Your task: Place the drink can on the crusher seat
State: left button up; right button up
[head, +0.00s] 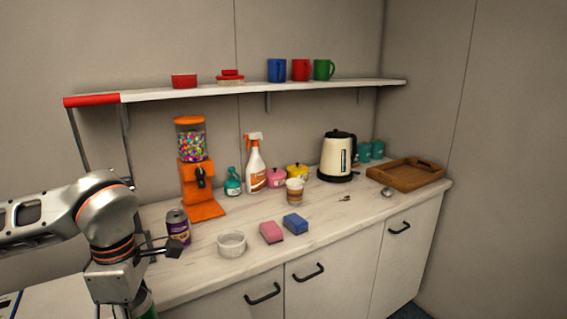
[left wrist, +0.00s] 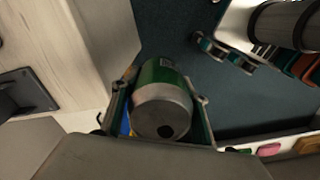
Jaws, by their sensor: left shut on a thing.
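A green drink can (left wrist: 160,75) with a bare metal end and a dark opening is between the fingers of my left gripper (left wrist: 162,95), which is shut on it. In the head view only a green sliver of this can (head: 146,304) shows at the bottom edge, beside my left gripper (head: 124,311), which is cut off by the frame. The gripper is low, in front of the counter's left part. A red bar handle on grey side rods (head: 92,100), seemingly the crusher's, stands at the left behind my arm. The crusher seat is hidden.
A purple can (head: 178,228) stands on the counter (head: 330,215) near my arm. A white ramekin (head: 232,245), pink sponge (head: 271,232), blue sponge (head: 295,223) and orange candy dispenser (head: 196,178) are to the right. A shelf (head: 230,89) runs above.

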pick_arm(q)
jog(key=m, duration=0.2)
jog(key=f+m, duration=0.1)
jog(key=m, duration=0.2)
jog(key=shift+w+d+f+m, duration=0.2)
jog(key=shift+w+m, duration=0.1)
jog(key=shift+m, duration=0.1)
jog(key=m, duration=0.1)
jog(key=f+m, duration=0.1)
jog(key=m, duration=0.1)
jog(key=shift+w+d, duration=0.1)
jog(key=shift+w, duration=0.05)
jog(key=m, duration=0.2)
jog(key=f+m, duration=0.1)
jog(key=m, duration=0.2)
jog(key=shift+w+d+f+m, duration=0.15)
jog(key=shift+w+d+m, duration=0.05)
jog(key=shift+w+m, duration=0.1)
jog(key=m, duration=0.2)
jog(key=f+m, duration=0.1)
jog(key=m, duration=0.2)
jog(key=shift+w+d+f, duration=0.1)
jog(key=shift+w, duration=0.1)
